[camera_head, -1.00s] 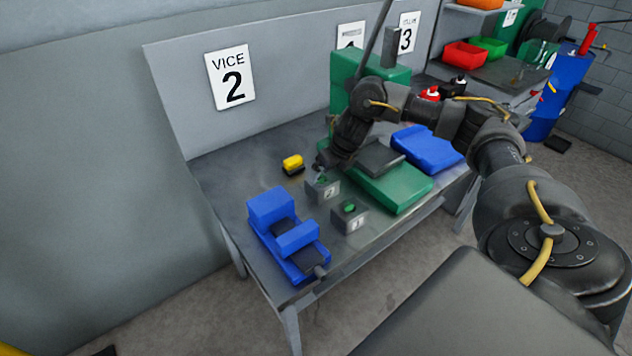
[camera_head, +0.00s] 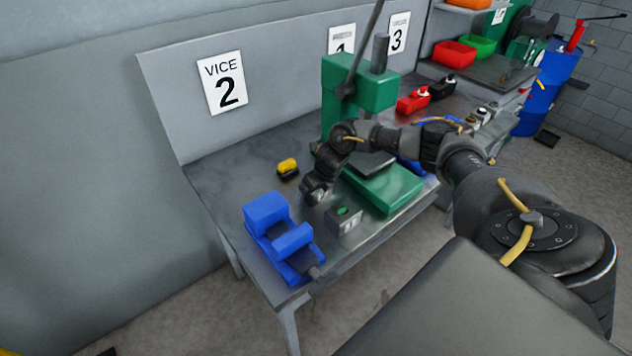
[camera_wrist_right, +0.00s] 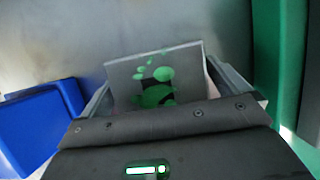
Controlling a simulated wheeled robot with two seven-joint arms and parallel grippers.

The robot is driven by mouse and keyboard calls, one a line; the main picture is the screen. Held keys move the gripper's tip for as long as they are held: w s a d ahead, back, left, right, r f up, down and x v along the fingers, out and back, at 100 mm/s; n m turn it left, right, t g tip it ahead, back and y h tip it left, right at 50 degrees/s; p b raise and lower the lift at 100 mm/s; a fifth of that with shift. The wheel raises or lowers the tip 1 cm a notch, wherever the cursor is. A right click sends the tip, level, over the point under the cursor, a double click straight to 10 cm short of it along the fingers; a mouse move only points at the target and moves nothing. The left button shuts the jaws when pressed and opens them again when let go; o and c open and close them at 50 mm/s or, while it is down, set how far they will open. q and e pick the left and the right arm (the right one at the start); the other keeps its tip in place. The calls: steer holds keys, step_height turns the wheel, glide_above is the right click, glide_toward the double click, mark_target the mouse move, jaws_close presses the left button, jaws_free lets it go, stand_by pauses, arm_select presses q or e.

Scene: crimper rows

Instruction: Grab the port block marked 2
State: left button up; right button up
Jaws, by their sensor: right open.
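The port block marked 2 is hidden behind my right gripper (camera_head: 314,193) in the head view. In the right wrist view, a grey block with green parts (camera_wrist_right: 190,62) stands between the two jaws, its marking not readable there. It appears to be the block marked 2, judging by its place. The right gripper is open, with a jaw on each side of the block; I cannot tell whether they touch it. The port block marked 1 (camera_head: 345,222), grey with a green top, sits just in front and to the right. My left gripper is not in view.
A blue vice (camera_head: 268,212) stands close on the left. A green press (camera_head: 388,190) stands close on the right. A yellow and black item (camera_head: 288,168) lies behind on the grey bench (camera_head: 228,178). The bench's front edge is near the block marked 1.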

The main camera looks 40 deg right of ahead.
steer(key=shift+f, duration=0.1)
steer(key=c, duration=1.4)
steer(key=shift+w, duration=0.1)
steer(key=shift+c, duration=1.2)
steer(key=shift+d+r+b, duration=0.1)
steer(key=shift+r+b, duration=0.6)
steer(key=s+d+r+b, duration=0.3)
steer(key=s+r+b, duration=0.2)
steer(key=s+r, duration=0.6)
steer(key=s, duration=0.3)
steer(key=shift+r, duration=0.35)
